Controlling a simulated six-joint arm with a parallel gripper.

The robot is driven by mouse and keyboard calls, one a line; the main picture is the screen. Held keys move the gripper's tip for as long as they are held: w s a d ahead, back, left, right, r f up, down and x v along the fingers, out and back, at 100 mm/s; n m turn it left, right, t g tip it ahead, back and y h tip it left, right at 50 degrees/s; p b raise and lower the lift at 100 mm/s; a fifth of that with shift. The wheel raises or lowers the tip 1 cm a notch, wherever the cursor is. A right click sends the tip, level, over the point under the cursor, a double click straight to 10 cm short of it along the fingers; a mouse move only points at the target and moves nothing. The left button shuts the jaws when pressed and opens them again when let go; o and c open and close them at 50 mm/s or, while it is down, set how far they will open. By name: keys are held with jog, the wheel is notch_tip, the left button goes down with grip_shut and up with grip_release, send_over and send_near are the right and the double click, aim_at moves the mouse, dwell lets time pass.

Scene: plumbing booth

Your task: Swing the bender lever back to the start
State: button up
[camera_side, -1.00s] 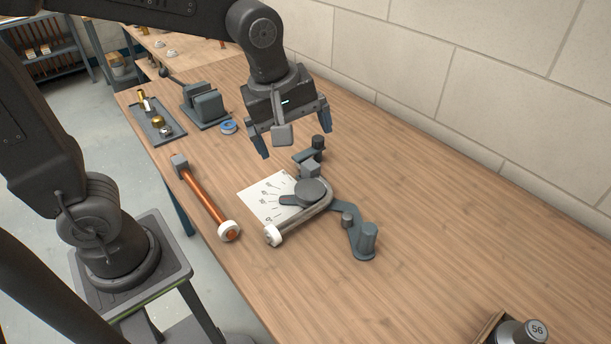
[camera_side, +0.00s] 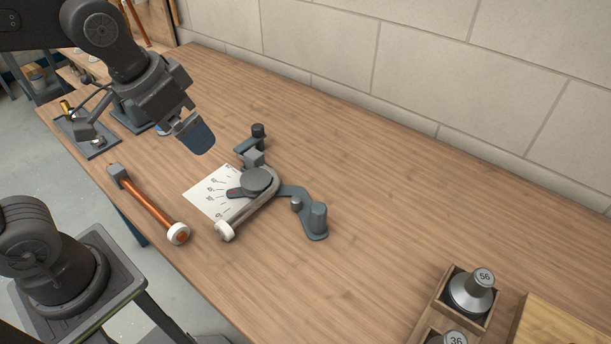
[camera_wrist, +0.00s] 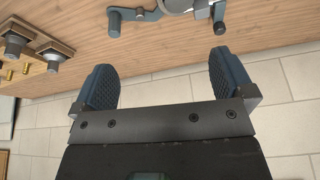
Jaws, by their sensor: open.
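The bender (camera_side: 257,181) stands on the wooden bench with a grey disc and a silver tube (camera_side: 246,211) curved around it. Its blue-grey lever (camera_side: 292,190) reaches right from the disc and ends at an upright post (camera_side: 317,220); a shorter post stands partway along. A dark-topped clamp post (camera_side: 258,130) is at the back. My gripper (camera_side: 195,134) is above the bench, left of and behind the bender, apart from the lever. In the wrist view, my gripper (camera_wrist: 162,70) is open and empty; the lever (camera_wrist: 126,16) shows at the top, beyond the fingers.
A copper pipe (camera_side: 150,204) with a white end lies left of the bender beside a printed angle sheet (camera_side: 206,196). A tray (camera_side: 90,150) is at the far left. Weights (camera_side: 472,290) stand in a wooden box at the front right. A block wall (camera_side: 420,70) runs behind. Bench right of the lever is clear.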

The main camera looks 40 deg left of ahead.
jog(key=w+d+f+m+g, duration=0.25)
jog(key=w+d+f, duration=0.25)
jog(key=w+d, duration=0.35)
jog(key=m+g, duration=0.2)
jog(key=m, duration=0.1)
send_over(319, 206)
notch_tip(319, 206, down, 8)
jog(key=shift+s+f, duration=0.1)
jog(key=shift+f, duration=4.05)
jog(key=shift+c, duration=0.4)
jog(key=c, duration=1)
jog(key=shift+n, duration=0.25)
